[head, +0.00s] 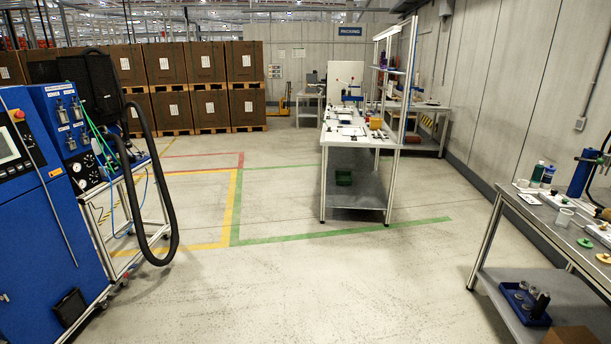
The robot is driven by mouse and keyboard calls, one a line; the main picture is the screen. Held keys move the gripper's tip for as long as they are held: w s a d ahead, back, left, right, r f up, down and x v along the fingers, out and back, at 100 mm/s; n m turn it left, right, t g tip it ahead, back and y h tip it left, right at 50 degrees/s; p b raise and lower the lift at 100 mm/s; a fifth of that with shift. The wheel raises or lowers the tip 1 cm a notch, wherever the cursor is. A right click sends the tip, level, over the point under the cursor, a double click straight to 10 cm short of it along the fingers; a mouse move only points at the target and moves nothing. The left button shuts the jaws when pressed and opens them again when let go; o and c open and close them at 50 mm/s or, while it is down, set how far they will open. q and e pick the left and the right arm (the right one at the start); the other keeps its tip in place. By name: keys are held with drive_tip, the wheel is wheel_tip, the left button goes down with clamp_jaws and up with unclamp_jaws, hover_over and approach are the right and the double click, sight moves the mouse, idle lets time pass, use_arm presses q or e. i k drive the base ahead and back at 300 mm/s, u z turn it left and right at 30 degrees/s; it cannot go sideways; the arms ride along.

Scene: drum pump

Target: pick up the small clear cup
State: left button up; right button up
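Neither of my grippers is in view.
On the workbench are a green bottle (537,174), a blue-labelled bottle (549,176), a blue cylinder (581,173) and several small discs. A blue tray (514,315) with small items sits on its lower shelf. A blue machine (45,220) stands left. The middle floor (330,280) is clear.

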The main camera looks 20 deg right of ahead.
sight(564, 216)
drive_tip(key=z, duration=0.95)
drive_tip(key=i, duration=0.95)
drive_tip(key=z, duration=1.95)
drive_tip(key=i, duration=1.5)
drive_tip(key=z, duration=0.35)
